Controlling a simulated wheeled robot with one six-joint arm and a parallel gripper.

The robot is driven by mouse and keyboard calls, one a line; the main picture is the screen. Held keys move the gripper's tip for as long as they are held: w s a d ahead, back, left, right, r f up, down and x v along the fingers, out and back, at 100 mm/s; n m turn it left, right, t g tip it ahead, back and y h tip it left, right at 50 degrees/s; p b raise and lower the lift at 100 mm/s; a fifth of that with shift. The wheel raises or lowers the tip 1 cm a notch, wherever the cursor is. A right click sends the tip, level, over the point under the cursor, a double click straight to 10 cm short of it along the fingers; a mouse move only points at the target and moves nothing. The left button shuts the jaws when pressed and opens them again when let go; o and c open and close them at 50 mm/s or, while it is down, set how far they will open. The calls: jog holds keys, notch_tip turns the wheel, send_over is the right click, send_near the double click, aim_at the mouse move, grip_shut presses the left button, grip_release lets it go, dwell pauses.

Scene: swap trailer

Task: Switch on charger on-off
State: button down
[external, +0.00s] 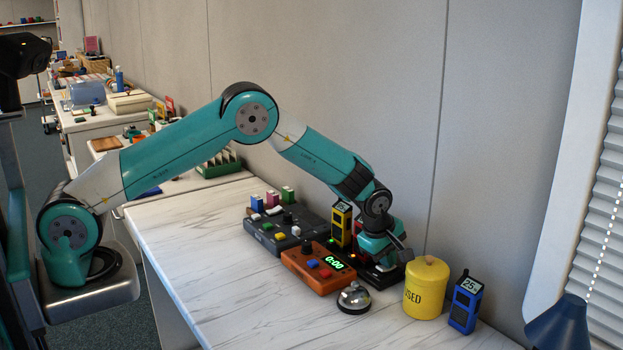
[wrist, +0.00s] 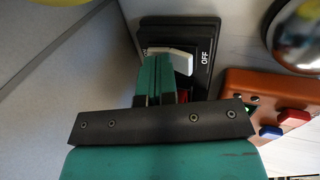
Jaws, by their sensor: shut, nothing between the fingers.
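The charger's on-off switch is a white rocker (wrist: 180,62) in a black housing (wrist: 202,30) in the wrist view. The word OFF is printed at its right end; the label at the other end is mostly hidden by my fingers. My gripper (wrist: 157,68) is shut and empty, its teal fingertips over the left end of the rocker. I cannot tell whether they touch it or which way the rocker tilts. In the external view, my gripper (external: 392,258) points down over the black charger base (external: 383,281), hiding most of it. A yellow radio (external: 341,223) stands upright just behind it.
An orange timer (external: 318,270) reading 0:00 and a silver bell (external: 353,300) stand close in front. A yellow pot (external: 427,288) and a blue radio (external: 466,302) stand to the right. A dark button panel (external: 283,232) is to the left. The front left table is clear.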

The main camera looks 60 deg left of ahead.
aim_at(381, 267)
jog(key=shift+s+r, duration=0.15)
jog(key=shift+s, duration=0.15)
notch_tip(381, 267, up, 14)
jog(key=s+p, duration=0.1)
dwell(0.5)
dwell(0.4)
jog(key=s+a+r+m+g+y+p, duration=0.1)
jog(key=s+a+r+m, duration=0.1)
jog(key=s+a+r, duration=0.55)
jog(key=s+a+r+m+y+p, duration=0.1)
jog(key=s+a+r+m+y, duration=0.2)
jog(key=s+a, duration=0.75)
jog(key=s+a+r+m+g+p, duration=0.1)
jog(key=s+a+r+m, duration=0.2)
jog(key=s+a, duration=0.6)
jog(key=s+a+m+g, duration=0.2)
jog(key=s+a+m, duration=0.1)
jog(key=s, duration=1.1)
notch_tip(381, 267, down, 15)
jog(key=b, duration=1.4)
jog(key=shift+s, duration=0.15)
